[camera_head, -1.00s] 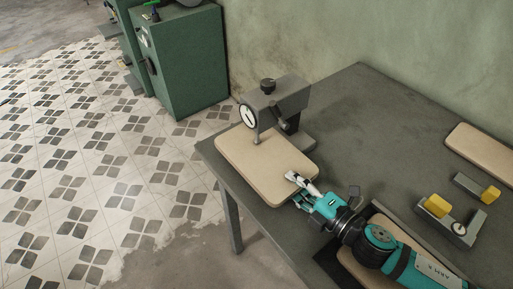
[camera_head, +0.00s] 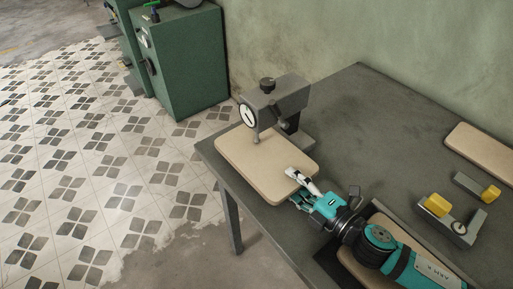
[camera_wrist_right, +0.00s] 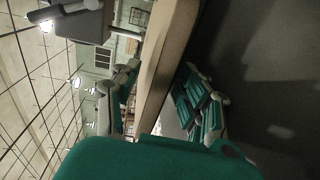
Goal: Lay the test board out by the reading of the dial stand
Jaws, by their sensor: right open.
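A beige board (camera_head: 258,172) with rounded corners lies near the table's left corner in the head view. The grey dial stand (camera_head: 277,98) stands at its back edge. The stand's probe comes down onto or just over the board; contact is hard to tell. The white dial face (camera_head: 248,116) has a dark needle, too small to read. My right gripper (camera_head: 298,188) is open at the board's near right edge. In the right wrist view the board's edge (camera_wrist_right: 164,65) runs between the two open fingers (camera_wrist_right: 160,98). My left gripper is not in view.
A second beige board (camera_head: 346,262) lies on a dark mat under my right arm. A third board (camera_head: 485,148) lies at the table's right. A grey fixture with yellow blocks (camera_head: 438,205) stands near it. The grey table's (camera_head: 360,120) back middle is clear.

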